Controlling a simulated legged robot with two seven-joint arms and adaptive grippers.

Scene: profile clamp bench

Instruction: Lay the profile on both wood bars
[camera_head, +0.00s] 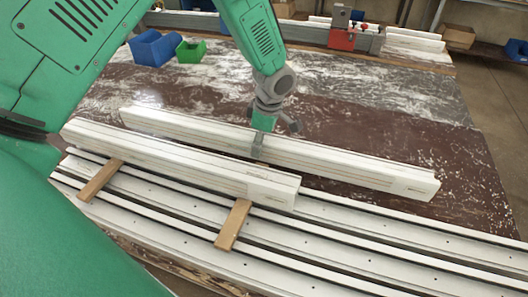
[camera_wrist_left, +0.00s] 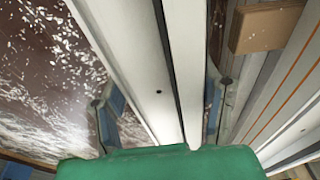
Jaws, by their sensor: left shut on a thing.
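My left gripper (camera_head: 261,140) points down over a long white profile (camera_head: 345,162) near its middle and is shut on it. In the left wrist view the profile (camera_wrist_left: 125,45) runs between the two fingers (camera_wrist_left: 160,105). It lies behind a second white profile; I cannot tell whether it touches the bars or hangs just above. The left wood bar (camera_head: 100,180) and right wood bar (camera_head: 233,226) stick out in front of the second profile, which covers part of them. A wood bar (camera_wrist_left: 262,28) also shows in the wrist view. My right gripper is not in view.
The second white profile (camera_head: 170,160) lies across the bars, close in front of the held one. Long slotted white rails (camera_head: 350,245) lie under the bars. Blue bins (camera_head: 157,48), a green bin (camera_head: 190,51) and a red clamp (camera_head: 342,38) stand at the back. The dusty tabletop behind is clear.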

